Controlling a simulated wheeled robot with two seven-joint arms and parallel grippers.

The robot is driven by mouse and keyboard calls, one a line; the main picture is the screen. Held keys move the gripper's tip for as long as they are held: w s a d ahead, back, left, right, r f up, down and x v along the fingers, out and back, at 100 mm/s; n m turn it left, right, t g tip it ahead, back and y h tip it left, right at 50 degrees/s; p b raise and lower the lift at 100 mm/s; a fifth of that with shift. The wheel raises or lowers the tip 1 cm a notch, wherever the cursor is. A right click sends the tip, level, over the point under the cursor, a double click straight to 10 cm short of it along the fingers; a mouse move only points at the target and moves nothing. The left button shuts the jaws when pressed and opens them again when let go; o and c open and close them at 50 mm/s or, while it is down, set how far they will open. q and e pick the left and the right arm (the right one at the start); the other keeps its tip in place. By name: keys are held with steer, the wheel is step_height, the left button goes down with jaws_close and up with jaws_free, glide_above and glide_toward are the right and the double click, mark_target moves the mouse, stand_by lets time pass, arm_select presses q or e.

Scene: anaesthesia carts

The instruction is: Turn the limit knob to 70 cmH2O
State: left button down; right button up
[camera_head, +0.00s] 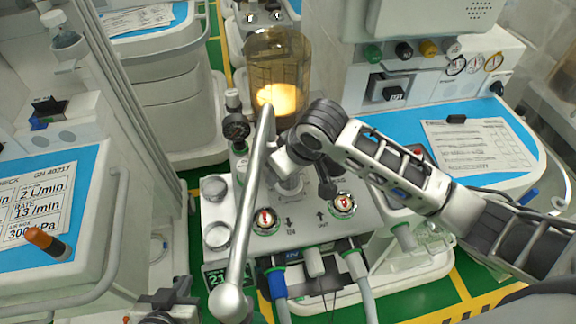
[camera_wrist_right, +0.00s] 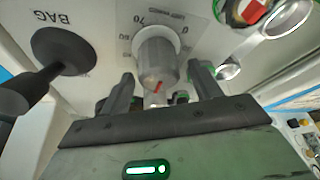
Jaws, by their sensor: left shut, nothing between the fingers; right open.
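The limit knob (camera_wrist_right: 157,62) is a grey ribbed cylinder with a red mark on the side facing my gripper. Printed numbers ring it on the pale panel, and a "70" is readable above it. My right gripper (camera_wrist_right: 160,74) is open, one finger to each side of the knob's near end; I cannot tell whether either touches it. In the head view, my right gripper (camera_head: 286,161) is over the machine's top panel and largely hides the knob. My left gripper (camera_head: 164,300) is low at the left in the head view, shut, empty and away from the knob.
A black bag lever (camera_wrist_right: 62,52) stands left of the knob in the wrist view. In the head view, a slanted metal pole (camera_head: 250,200) crosses the panel front. An amber canister (camera_head: 278,65) stands behind, and a dark gauge (camera_head: 236,128) lies left.

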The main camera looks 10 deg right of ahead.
steer(key=v, duration=1.6)
